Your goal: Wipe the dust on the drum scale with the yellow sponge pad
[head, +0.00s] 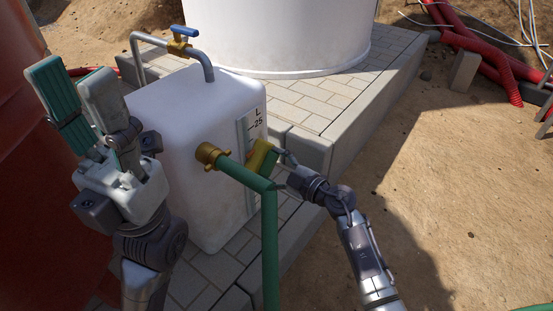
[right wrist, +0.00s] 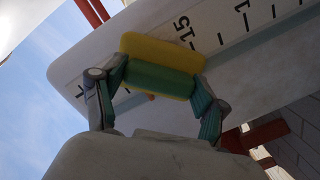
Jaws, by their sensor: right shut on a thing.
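The white drum (head: 185,140) stands on paving and carries a pale scale strip (head: 252,120) with "L" and "25" on its right-hand face. My right gripper (head: 275,156) is shut on the yellow sponge pad (head: 260,154), which has a green layer, at the scale below the 25 mark. In the right wrist view the sponge pad (right wrist: 162,51) sits between both fingers, in front of the scale (right wrist: 240,30) beside its "15" mark; firm contact cannot be told. The sponge hides part of the scale. I cannot make out dust clearly. My left gripper (head: 75,78) is open and empty, left of the drum.
A green hose (head: 269,240) leaves the drum's brass fitting (head: 208,154) and hangs close to my right gripper. A tap with a blue handle (head: 183,32) is above the drum. A large white tank (head: 280,35) stands behind. Sandy ground (head: 460,190) at right is open.

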